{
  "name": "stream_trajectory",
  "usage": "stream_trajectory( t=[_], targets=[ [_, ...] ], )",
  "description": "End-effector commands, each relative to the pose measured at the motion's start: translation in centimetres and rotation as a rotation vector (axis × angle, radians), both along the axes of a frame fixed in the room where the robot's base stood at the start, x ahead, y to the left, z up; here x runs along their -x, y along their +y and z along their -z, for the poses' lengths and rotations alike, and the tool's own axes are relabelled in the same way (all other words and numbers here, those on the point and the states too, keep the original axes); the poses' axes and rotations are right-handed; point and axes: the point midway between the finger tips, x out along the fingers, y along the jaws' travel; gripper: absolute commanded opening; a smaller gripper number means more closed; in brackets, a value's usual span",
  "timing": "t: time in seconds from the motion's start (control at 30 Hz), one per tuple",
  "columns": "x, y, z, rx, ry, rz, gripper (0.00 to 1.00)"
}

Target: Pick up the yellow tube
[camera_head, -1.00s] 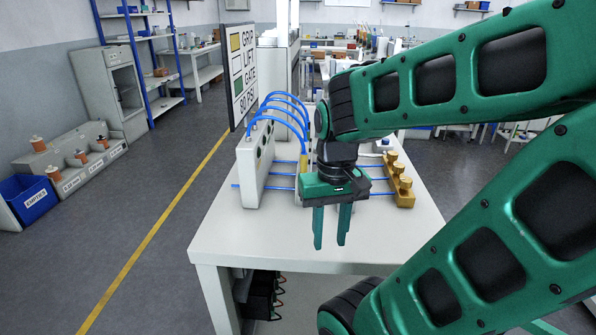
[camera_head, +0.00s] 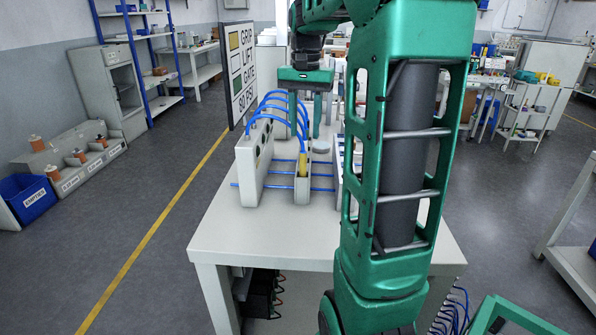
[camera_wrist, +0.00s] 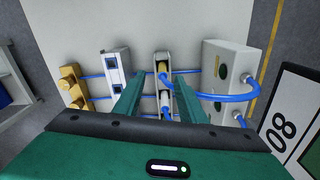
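The yellow tube (camera_head: 303,163) stands upright in the narrow slotted grey stand (camera_head: 301,190) on the white table, with a blue hose running from its top. In the wrist view the yellow tube (camera_wrist: 162,68) shows in the slot, between and beyond my finger tips. My gripper (camera_head: 304,118) is open and empty, pointing down above and behind the tube in the head view. In the wrist view its fingers (camera_wrist: 158,98) lie to either side of the slotted stand. I cannot tell the exact height of the fingers above the tube.
A tall grey block (camera_head: 252,170) stands left of the slotted stand, with arching blue hoses (camera_head: 276,108) between them. In the wrist view a white block with dark ports (camera_wrist: 117,70) and a brass block (camera_wrist: 74,88) stand left. A sign (camera_head: 241,75) stands behind. The table front is clear.

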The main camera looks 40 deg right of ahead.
Motion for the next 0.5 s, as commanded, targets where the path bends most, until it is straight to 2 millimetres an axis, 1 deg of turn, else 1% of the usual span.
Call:
stream_trajectory(
  t=[0.03,0.13,0.2,0.27,0.5],
  targets=[
    [-0.6,-0.6,-0.2,-0.001,0.0,0.015,0.37],
    [-1.3,-1.1,-0.5,-0.003,-0.002,0.031,0.37],
    [-1.5,-1.3,-0.2,-0.004,-0.001,0.038,0.37],
    [-1.6,-1.2,0.5,-0.006,0.0,0.039,0.37],
    [-1.6,-1.1,4.0,-0.005,-0.001,0.037,0.37]
  ],
)
